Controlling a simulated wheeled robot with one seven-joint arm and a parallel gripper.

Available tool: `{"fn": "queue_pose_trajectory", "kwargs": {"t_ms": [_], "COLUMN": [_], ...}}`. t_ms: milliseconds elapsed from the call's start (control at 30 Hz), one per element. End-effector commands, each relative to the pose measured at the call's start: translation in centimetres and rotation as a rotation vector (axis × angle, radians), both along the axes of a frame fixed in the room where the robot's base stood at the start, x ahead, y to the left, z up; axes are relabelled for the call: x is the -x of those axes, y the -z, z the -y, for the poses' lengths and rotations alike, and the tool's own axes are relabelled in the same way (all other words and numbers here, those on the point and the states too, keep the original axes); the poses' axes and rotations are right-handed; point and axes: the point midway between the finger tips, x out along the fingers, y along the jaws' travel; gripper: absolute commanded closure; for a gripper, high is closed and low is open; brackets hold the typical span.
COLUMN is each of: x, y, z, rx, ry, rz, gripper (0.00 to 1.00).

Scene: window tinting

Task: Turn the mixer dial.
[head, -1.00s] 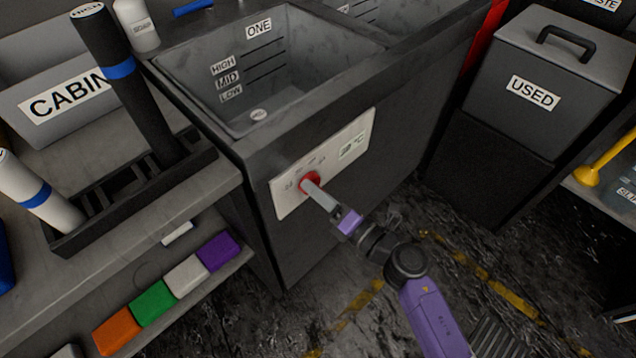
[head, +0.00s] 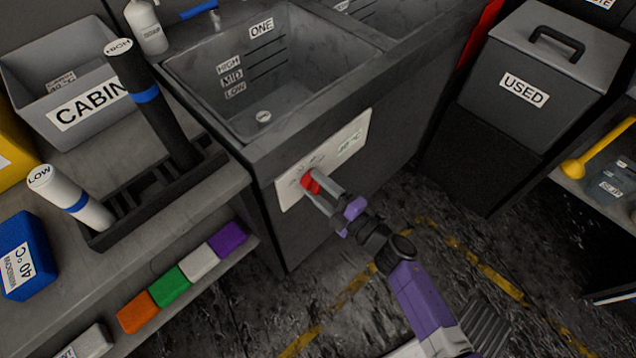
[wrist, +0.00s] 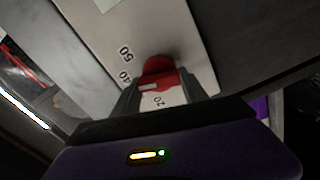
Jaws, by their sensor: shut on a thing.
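The mixer dial (head: 310,184) is a red knob on a pale panel (head: 352,139) on the front of the grey sink cabinet. In the wrist view the red dial (wrist: 158,75) sits between my fingers, with a white mark on it. The numbers 20, 40 and 50 show around it on the panel (wrist: 140,30). My gripper (head: 318,188) is shut on the dial; in the wrist view its fingers (wrist: 160,95) stand on either side of the knob. The fingers partly hide the dial and scale in the head view.
The sink basin marked ONE (head: 262,85) is above the panel. A rack (head: 165,195) with a black and a white roll stands left, above a shelf of coloured blocks (head: 185,277). A USED bin (head: 530,80) stands right. The floor before the cabinet is clear.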

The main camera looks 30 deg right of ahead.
Motion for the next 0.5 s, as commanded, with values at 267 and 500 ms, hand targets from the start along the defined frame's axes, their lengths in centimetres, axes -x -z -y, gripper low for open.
{"fn": "queue_pose_trajectory", "kwargs": {"t_ms": [267, 500], "x": [0.02, 0.02], "y": [0.03, 0.08], "z": [0.15, 0.16], "rx": [-0.052, -0.056], "ry": [0.003, 0.003], "rz": [-0.019, -0.02], "gripper": [0.9, 0.9]}}
